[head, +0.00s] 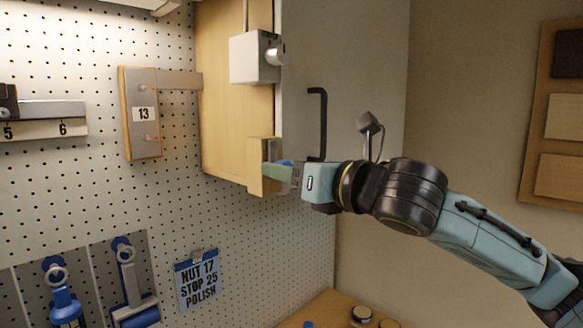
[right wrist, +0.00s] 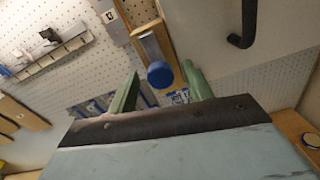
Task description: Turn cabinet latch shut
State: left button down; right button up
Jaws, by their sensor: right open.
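The cabinet has a pale wooden side (head: 225,115) and a grey front (head: 345,70) with a black bar handle (head: 317,120). A wooden block (head: 256,160) sits at its lower corner. The latch's round blue knob (right wrist: 160,74) shows in the right wrist view, in front of a wooden piece. In the head view my gripper mostly hides it. My right gripper (head: 280,171) is at the block, its green fingers open. In the right wrist view the fingers lie left and right of the knob, with gaps; contact cannot be told. My left gripper is not in view.
A white box (head: 253,58) with a round stub is above the block. The black handle stands out just above my right gripper. A panel marked 13 (head: 143,113) is on the pegboard at left. A bench with jars (head: 361,315) is below.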

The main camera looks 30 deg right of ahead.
jog(key=c, duration=1)
jog(key=shift+o, duration=0.2)
jog(key=shift+d+m+g+y, duration=0.1)
jog(key=shift+m+g+y, duration=0.2)
jog(key=shift+m, duration=8.4)
